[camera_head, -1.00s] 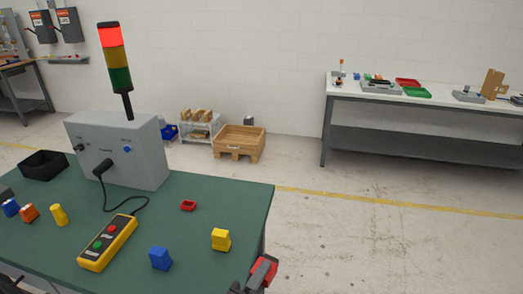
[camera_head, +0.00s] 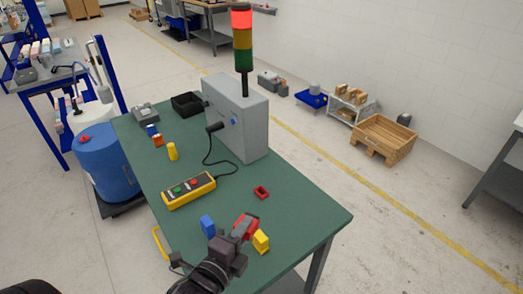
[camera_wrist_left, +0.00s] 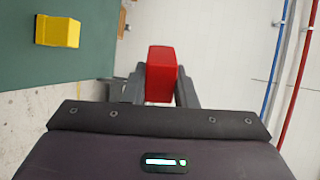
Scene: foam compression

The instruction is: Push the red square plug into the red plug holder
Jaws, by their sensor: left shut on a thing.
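The red square plug (camera_head: 245,225) is between the fingers of my left gripper (camera_head: 239,237), which is shut on it, at the near part of the green table in the head view. In the left wrist view the red plug (camera_wrist_left: 161,75) sticks out past the fingertips of the left gripper (camera_wrist_left: 160,92). The red plug holder (camera_head: 262,192) is a small red frame with a dark opening, lying on the table beyond the gripper and slightly to its right. Plug and holder are apart. My right gripper is not in view.
A yellow block (camera_head: 261,241) is close to the right of the gripper, and a blue block (camera_head: 207,225) to its left. A yellow button box (camera_head: 188,191) and cable lie farther left. A grey box (camera_head: 245,115) with a signal tower stands at the back. The table's right end is bare.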

